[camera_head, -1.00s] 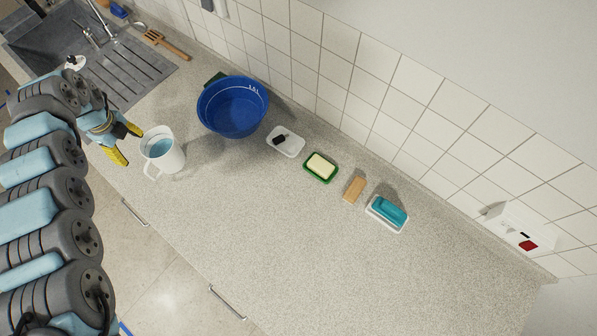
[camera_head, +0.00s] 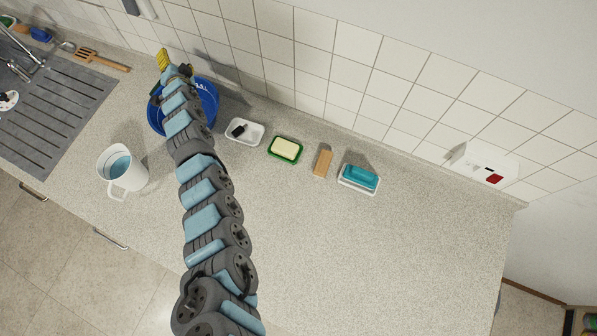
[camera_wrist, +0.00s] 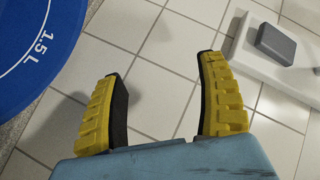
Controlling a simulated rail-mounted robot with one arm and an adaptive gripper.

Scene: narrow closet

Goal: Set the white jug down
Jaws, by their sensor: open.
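The white jug (camera_head: 132,172) stands upright on the speckled counter (camera_head: 330,250), left of my arm in the head view. Its handle points toward the counter's front edge, and something blue shows inside it. My gripper (camera_head: 172,62) is well apart from the jug, up by the tiled wall above the blue basin. In the wrist view my gripper (camera_wrist: 165,95) shows two yellow fingers spread apart with nothing between them. The jug is not in the wrist view.
The blue basin (camera_head: 209,100) is partly hidden under my arm. A white tray (camera_head: 256,133), a green soap dish (camera_head: 273,156), a wooden block (camera_head: 323,163) and a teal-topped dish (camera_head: 358,178) line the wall. A grey sink (camera_head: 60,120) is at left. The front-right counter is bare.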

